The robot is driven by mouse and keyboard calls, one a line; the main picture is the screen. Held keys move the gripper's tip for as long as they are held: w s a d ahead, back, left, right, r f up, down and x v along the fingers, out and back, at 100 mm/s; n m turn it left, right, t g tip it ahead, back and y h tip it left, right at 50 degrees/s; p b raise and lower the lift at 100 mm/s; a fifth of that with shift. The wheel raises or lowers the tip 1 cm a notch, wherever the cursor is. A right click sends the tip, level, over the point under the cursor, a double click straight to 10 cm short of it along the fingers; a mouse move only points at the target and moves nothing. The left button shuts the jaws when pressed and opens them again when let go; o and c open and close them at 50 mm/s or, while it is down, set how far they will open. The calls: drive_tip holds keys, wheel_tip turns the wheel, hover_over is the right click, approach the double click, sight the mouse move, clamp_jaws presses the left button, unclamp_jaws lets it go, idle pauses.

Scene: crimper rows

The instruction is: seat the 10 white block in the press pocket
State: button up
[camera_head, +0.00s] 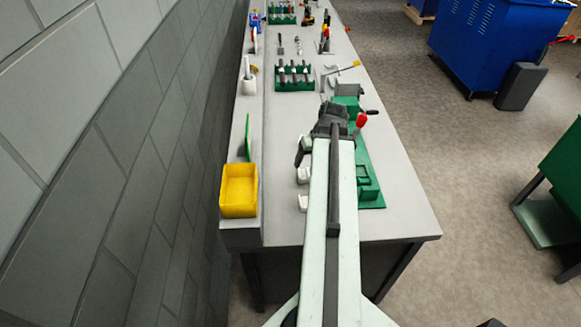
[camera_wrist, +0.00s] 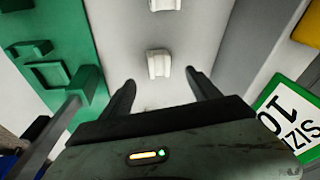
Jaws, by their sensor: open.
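Several small white blocks stand in a row on the bench left of my arm in the head view: a near one (camera_head: 303,203), a middle one (camera_head: 303,175) and a far one (camera_head: 306,144). No number on them is readable, so I cannot tell which is the 10. In the wrist view my gripper (camera_wrist: 160,79) is open and empty. One white block (camera_wrist: 158,63) shows just beyond the gap between its fingertips, apart from them; another (camera_wrist: 164,5) is at the top edge. The green press (camera_head: 372,193) is right of my arm, with a square pocket (camera_wrist: 48,75) that looks empty.
A yellow bin (camera_head: 238,190) stands at the bench's left near corner. Green racks (camera_head: 295,77) and tools lie farther back. Bare bench surrounds the blocks.

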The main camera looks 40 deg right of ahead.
sight(304, 173)
drive_tip(key=shift+b+x, duration=1.15)
drive_tip(key=shift+b, duration=0.05)
drive_tip(key=shift+w+f+b, duration=0.2)
drive_tip(key=shift+f+b, duration=0.1)
drive_tip(key=shift+f, duration=0.05)
drive_tip(key=shift+r, duration=0.1)
drive_tip(key=b+x, duration=0.5)
drive_tip(key=shift+d, duration=0.25)
drive_tip(key=shift+c, duration=0.6)
clamp_jaws()
